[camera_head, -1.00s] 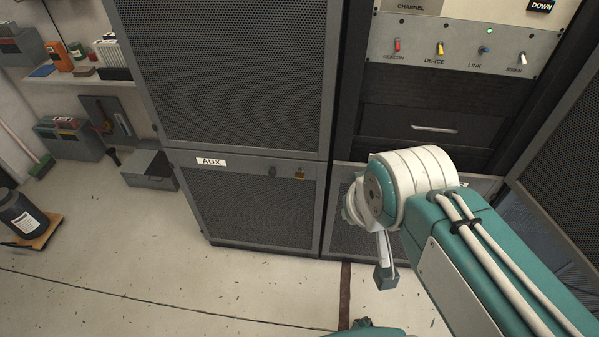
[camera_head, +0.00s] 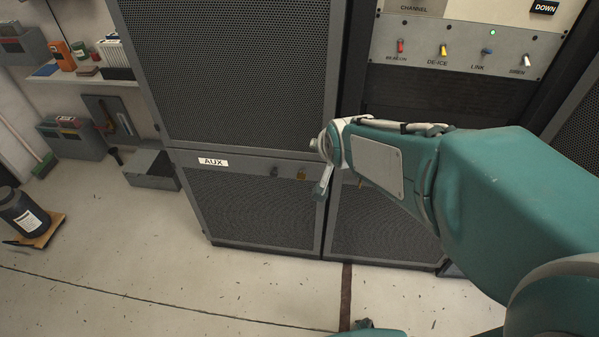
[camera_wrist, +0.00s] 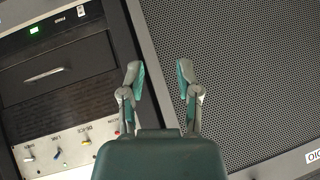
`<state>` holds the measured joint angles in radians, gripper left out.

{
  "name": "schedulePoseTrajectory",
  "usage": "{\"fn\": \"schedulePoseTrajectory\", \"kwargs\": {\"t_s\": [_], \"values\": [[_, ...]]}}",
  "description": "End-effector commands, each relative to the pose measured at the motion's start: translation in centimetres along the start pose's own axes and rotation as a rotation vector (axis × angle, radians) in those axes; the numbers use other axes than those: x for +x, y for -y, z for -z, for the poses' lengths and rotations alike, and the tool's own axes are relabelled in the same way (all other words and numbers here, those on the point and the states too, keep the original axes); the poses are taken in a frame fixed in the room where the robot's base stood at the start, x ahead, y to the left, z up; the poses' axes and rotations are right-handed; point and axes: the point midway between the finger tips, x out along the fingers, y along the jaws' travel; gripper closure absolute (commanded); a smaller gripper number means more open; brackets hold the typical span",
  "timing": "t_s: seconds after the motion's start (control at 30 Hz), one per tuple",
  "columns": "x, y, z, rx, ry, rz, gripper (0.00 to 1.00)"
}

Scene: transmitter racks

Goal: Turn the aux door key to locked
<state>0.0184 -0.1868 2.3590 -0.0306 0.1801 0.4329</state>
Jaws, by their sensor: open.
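The aux door (camera_head: 250,215) is the lower mesh door of the left rack and looks shut. A white AUX label (camera_head: 213,162) is on its top rail. A small brass-coloured key or lock (camera_head: 300,173) sits near the right end of that rail; its turn position is too small to tell. A dark latch (camera_head: 273,171) is left of it. In the wrist view my gripper (camera_wrist: 160,80) is open, with nothing between its fingers, facing a mesh panel. The key is not visible there. In the head view my arm's end is just right of the key, apart or touching unclear.
A switch panel (camera_head: 465,50) with several coloured toggles and a green light is on the right rack. It also shows in the wrist view (camera_wrist: 70,145). A grey box (camera_head: 152,170) and a black container (camera_head: 24,215) stand at left. The floor before the aux door is clear.

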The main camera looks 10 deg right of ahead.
Motion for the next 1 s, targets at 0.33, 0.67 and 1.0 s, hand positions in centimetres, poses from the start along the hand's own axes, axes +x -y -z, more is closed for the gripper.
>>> {"fn": "schedulePoseTrajectory", "kwargs": {"t_s": [0.33, 0.67, 1.0], "values": [[11.4, 0.5, 1.9, 0.261, -0.15, 0.098, 0.57], [21.0, -0.2, 0.3, 0.511, -0.268, 0.244, 0.57], [28.6, -2.5, -4.9, 0.77, -0.351, 0.435, 0.57]]}}
